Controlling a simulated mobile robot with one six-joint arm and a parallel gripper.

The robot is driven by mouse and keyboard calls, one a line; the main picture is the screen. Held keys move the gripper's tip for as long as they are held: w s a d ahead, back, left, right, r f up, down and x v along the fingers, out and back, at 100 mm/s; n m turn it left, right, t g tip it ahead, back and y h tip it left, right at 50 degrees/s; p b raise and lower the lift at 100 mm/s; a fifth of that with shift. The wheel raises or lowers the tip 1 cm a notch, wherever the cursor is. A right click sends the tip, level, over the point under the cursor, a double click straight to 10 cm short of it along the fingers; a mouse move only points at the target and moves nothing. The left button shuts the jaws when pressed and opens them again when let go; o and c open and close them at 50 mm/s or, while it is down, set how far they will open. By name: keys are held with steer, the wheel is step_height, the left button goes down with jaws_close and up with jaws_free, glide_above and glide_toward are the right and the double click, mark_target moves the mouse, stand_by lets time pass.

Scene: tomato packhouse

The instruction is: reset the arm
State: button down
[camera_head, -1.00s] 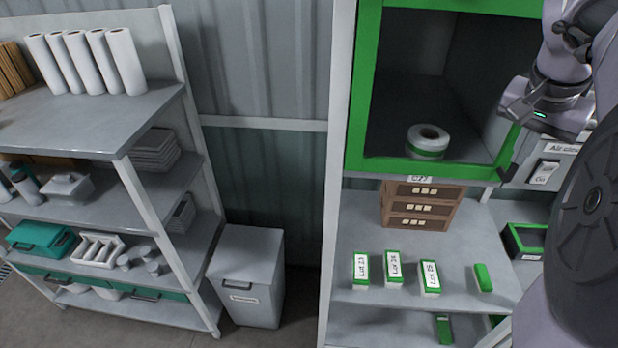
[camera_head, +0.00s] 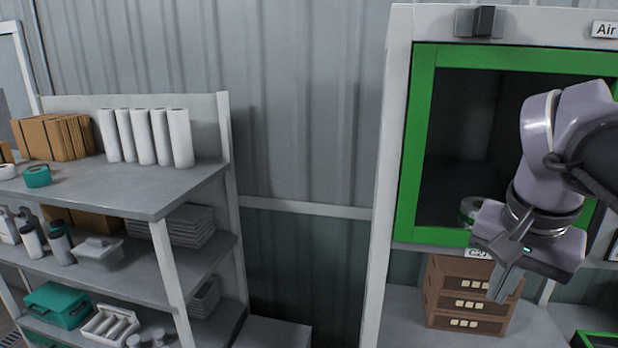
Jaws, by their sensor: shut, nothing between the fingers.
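My gripper (camera_head: 499,281) is at the right of the head view, in front of the green-framed cabinet opening (camera_head: 424,140). Its fingers point down and to the left, together, with nothing between them. The fingertips appear in front of the brown drawer box (camera_head: 450,303) on the shelf below the opening. My arm covers the right part of the opening. A roll (camera_head: 467,211) in the opening is partly hidden behind my gripper.
A grey shelf rack (camera_head: 190,185) at the left holds white rolls (camera_head: 180,138), cardboard (camera_head: 52,138) and a teal case (camera_head: 58,304). A grey bin (camera_head: 272,333) stands between rack and cabinet. The wall space above it is clear.

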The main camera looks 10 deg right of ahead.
steer(key=s+a+f+n+t+y+b, duration=0.1)
steer(key=a+f+b, duration=0.6)
steer(key=f, duration=0.7)
steer(key=s+a+f+n+t+y+b, duration=0.1)
steer(key=s+a+f+b, duration=0.3)
steer(key=f, duration=1.1)
steer(key=s+a+f+n+y+b, duration=0.2)
steer(key=s+a+f+n+b, duration=0.1)
steer(key=a+f+b, duration=0.8)
step_height(320, 180, down, 4)
steer(key=b, duration=0.4)
steer(key=shift+r+n+t, duration=0.15)
steer(key=shift+n+t, duration=0.15)
steer(key=shift+t, duration=0.1)
steer(key=shift+s, duration=0.1)
